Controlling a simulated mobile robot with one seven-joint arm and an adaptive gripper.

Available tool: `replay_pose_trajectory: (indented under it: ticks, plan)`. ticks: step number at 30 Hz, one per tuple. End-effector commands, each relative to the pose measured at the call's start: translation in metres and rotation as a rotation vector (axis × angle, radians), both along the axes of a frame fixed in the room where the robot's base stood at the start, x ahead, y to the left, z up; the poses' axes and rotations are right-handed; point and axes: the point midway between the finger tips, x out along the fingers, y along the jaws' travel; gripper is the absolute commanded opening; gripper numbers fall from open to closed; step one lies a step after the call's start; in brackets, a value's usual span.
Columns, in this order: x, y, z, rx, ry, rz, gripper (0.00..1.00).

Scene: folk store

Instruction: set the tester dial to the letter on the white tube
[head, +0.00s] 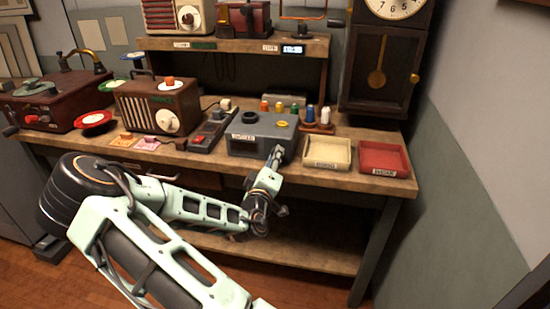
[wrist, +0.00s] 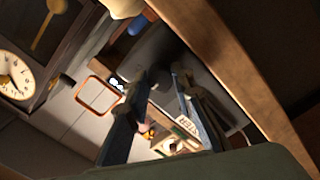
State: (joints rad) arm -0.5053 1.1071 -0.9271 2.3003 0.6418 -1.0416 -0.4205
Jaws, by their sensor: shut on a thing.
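The tester looks to be the grey box (head: 262,135) at the middle of the bench. It has a dark round ring on top and a pale label on its front. My gripper (head: 277,152) is at the box's front right. In the wrist view its two dark fingers (wrist: 160,88) close around a dark knob-like part against the grey box (wrist: 152,58). It is probably the dial; its markings are hidden. Blue and pale small upright pieces (head: 325,116) stand on a wooden holder to the right.
A cream tray (head: 311,165) and a red tray (head: 372,172) sit right of the tester. A brown radio (head: 160,124) and a grey-and-red device (head: 208,136) stand to the left. A wall clock (head: 378,60) is at the back right. The floor before the bench is free.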

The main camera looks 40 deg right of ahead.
Motion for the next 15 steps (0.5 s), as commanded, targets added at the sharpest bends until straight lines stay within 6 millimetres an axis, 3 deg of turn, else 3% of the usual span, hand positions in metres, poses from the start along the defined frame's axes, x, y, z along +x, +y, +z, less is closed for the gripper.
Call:
replay_pose_trajectory:
  ticks: [2, 3, 7, 15]
  plan:
    - [0.0, 0.0003, -0.0003, 0.001, 0.001, 0.0, 0.0]
    - [0.0, 0.0003, -0.0003, 0.001, 0.001, 0.0, 0.23]
    - [0.0001, 0.0002, -0.0003, 0.001, 0.0, 0.0, 0.37]
    - [-0.0001, 0.0003, -0.0002, 0.001, -0.001, 0.0, 0.4]
